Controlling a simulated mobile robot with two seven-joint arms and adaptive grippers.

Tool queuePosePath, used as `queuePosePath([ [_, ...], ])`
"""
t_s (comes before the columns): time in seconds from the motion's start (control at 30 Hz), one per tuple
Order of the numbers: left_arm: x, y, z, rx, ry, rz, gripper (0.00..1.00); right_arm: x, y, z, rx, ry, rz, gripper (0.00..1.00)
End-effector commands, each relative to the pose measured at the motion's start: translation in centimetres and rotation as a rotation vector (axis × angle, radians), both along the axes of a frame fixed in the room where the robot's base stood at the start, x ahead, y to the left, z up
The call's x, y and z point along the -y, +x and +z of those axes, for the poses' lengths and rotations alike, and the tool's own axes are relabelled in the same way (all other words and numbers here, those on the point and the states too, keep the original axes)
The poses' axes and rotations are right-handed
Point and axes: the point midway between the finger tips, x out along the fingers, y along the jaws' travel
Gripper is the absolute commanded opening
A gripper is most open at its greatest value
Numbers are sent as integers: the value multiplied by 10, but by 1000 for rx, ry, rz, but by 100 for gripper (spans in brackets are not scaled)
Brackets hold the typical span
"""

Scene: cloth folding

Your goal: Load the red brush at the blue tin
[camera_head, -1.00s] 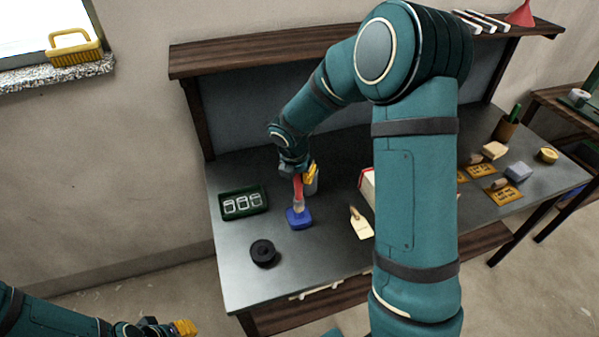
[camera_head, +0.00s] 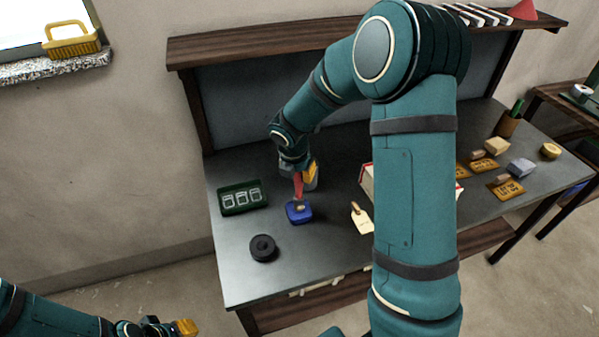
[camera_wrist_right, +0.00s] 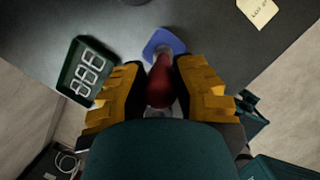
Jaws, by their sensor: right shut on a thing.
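The red brush (camera_head: 298,186) is held upright by my right gripper (camera_head: 304,178), with its lower end at the blue tin (camera_head: 299,213) on the table. In the right wrist view the red handle (camera_wrist_right: 160,82) sits between the yellow fingers of the right gripper (camera_wrist_right: 160,90). The blue tin (camera_wrist_right: 165,43) shows just beyond it. The brush tip appears down at the tin's opening; whether it touches the inside I cannot tell. My left gripper (camera_head: 186,327) is at the bottom left, away from the table, and its jaws are too small to judge.
A green tray with white outlined shapes (camera_head: 243,198) lies left of the tin. A black round object (camera_head: 263,248) is in front. A pale tag (camera_head: 361,217) and a red-and-white box-like thing (camera_head: 367,182) lie to the right. My right arm hides part of the table.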

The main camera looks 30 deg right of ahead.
Motion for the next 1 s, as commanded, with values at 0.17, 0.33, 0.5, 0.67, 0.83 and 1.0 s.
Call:
queuePosePath([
  [0.17,0,0,-1,0,0,0,35,0,0,-2,0,0,0,0],
  [0.33,0,0,-3,0,0,0,35,0,0,-4,0,0,0,0],
  [0.5,0,0,-4,0,0,0,35,0,0,-6,0,0,0,0],
  [0.67,0,0,-5,0,0,0,35,0,0,-7,0,0,0,0],
  [0.83,0,0,-6,0,0,0,35,0,0,-9,0,0,0,0],
  [1.0,0,0,-6,0,0,0,35,0,0,-10,0,0,0,0],
])
